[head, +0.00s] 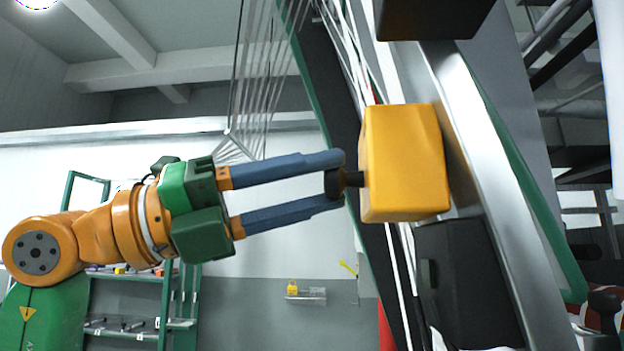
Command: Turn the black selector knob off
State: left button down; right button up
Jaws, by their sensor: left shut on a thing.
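The black selector knob (352,179) sticks out on a short stem from the left face of a yellow box (405,165). The box is mounted on the tilted machine frame. My left gripper (336,180) comes in from the left with its two long blue-grey fingers. It is shut on the knob, one fingertip above and one below. The fingertips cover part of the knob, and I cannot read its turned position. My right gripper is not in view.
A tall metal machine frame (478,150) slants down the right side, with white webbing strands along it. A black box (465,285) sits below the yellow box. A green rack (162,310) stands in the background at lower left.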

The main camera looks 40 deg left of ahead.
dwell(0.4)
pick_arm(q)
jog(key=shift+c, duration=2.3)
grip_release()
jog(key=shift+w+d, duration=0.1)
jog(key=b+v, duration=0.1)
jog(key=v, duration=0.6)
jog(key=shift+b, duration=0.3)
